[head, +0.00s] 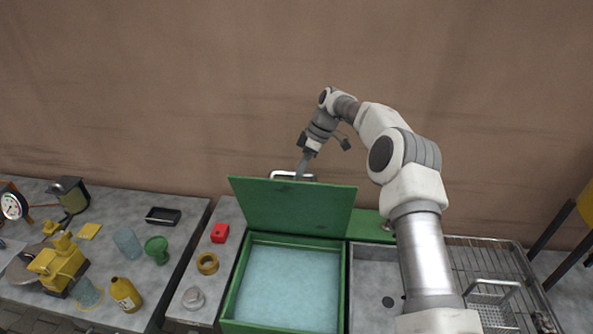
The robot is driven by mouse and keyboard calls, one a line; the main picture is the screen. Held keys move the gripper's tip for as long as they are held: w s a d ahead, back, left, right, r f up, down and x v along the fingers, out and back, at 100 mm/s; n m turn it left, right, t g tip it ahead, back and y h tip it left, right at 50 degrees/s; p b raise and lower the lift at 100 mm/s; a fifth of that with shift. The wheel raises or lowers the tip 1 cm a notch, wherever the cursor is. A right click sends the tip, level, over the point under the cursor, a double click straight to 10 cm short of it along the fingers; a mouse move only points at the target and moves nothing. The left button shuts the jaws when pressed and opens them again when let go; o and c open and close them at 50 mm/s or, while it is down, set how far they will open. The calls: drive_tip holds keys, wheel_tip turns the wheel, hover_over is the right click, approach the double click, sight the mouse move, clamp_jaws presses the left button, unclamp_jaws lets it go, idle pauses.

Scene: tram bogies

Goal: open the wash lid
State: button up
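The wash lid (290,208) is a green panel, raised and tilted up at the back of the wash tank. The green tank (232,298) stands open below it, with pale blue liquid (288,285) inside. A light metal handle (283,174) shows above the lid's upper edge. My gripper (301,171) points down at this handle, at the lid's top edge. The fingertips are small and partly overlap the handle, so I cannot tell whether they are closed on it.
A sink (364,308) and a wire rack (488,262) lie right of the tank. A red block (220,233), a brass ring (207,263) and a grey metal part (193,297) lie left of it. A bench farther left holds a yellow bottle (126,294) and a green cup (157,249).

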drive_tip(key=shift+o, duration=1)
drive_tip(key=shift+w+a, duration=0.1)
drive_tip(key=shift+a+r, duration=0.1)
drive_tip(key=shift+r, duration=0.25)
drive_tip(key=v, duration=0.7)
drive_tip(key=shift+r, duration=0.2)
drive_tip(key=shift+r, duration=0.1)
drive_tip(key=s+d+r+m+t+h+b, duration=0.2)
drive_tip(key=s+d+r+m, duration=0.15)
drive_tip(key=s+r, duration=0.5)
drive_tip(key=s+d+r+m+t+h+b, duration=0.15)
drive_tip(key=s+r+m, duration=0.25)
drive_tip(key=s+r, duration=0.4)
drive_tip(key=s+d+f+m+t+b, duration=0.1)
drive_tip(key=s+d+f+m, duration=0.3)
drive_tip(key=s, duration=0.8)
drive_tip(key=s+d+f+m+t+h+b, duration=0.1)
drive_tip(key=s+d+f+m+t, duration=0.2)
drive_tip(key=s, duration=1)
drive_tip(key=d+f+m, duration=0.2)
drive_tip(key=d, duration=0.1)
drive_tip(key=shift+s+d+f, duration=0.2)
drive_tip(key=shift+f, duration=0.1)
